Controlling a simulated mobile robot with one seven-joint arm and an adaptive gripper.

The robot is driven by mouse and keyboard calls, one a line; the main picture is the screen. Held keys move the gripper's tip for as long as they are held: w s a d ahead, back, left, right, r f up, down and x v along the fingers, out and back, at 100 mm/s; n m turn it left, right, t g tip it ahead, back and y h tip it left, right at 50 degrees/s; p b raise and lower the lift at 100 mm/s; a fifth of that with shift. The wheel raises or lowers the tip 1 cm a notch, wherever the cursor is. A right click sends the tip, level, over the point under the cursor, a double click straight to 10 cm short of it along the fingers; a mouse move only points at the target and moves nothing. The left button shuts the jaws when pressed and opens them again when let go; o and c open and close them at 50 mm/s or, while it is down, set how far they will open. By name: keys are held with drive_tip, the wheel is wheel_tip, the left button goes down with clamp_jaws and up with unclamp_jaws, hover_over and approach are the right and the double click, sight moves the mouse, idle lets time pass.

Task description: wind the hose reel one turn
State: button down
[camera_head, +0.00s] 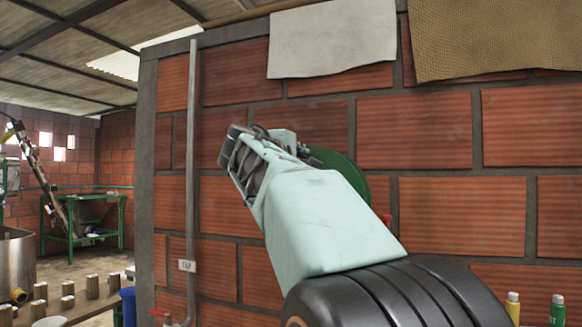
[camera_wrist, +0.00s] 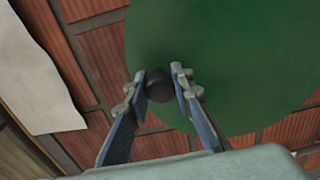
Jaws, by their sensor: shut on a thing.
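The hose reel is a green disc (camera_head: 345,172) on the brick wall, mostly hidden behind my arm in the head view. In the wrist view the green disc (camera_wrist: 215,50) fills the upper right. A dark round knob (camera_wrist: 159,87) stands on the disc between my fingertips. My gripper (camera_wrist: 162,82) is shut on this knob, one finger on each side. In the head view my gripper (camera_head: 240,160) is at the left of the disc, and the knob is hidden there. The hose cannot be made out.
A grey vertical pipe (camera_head: 191,150) runs up the wall left of my gripper, with a small tag (camera_head: 187,265). A white sheet (camera_head: 332,40) and a brown woven sack (camera_head: 495,38) hang above. Yellow (camera_head: 513,307) and green (camera_head: 558,310) bottles stand at lower right.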

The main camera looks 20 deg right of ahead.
drive_tip(key=shift+s+d, duration=0.1)
idle(0.3)
drive_tip(key=c, duration=1.7)
unclamp_jaws()
drive_tip(key=shift+o, duration=0.2)
drive_tip(key=v, duration=0.7)
drive_tip(key=shift+s, duration=0.2)
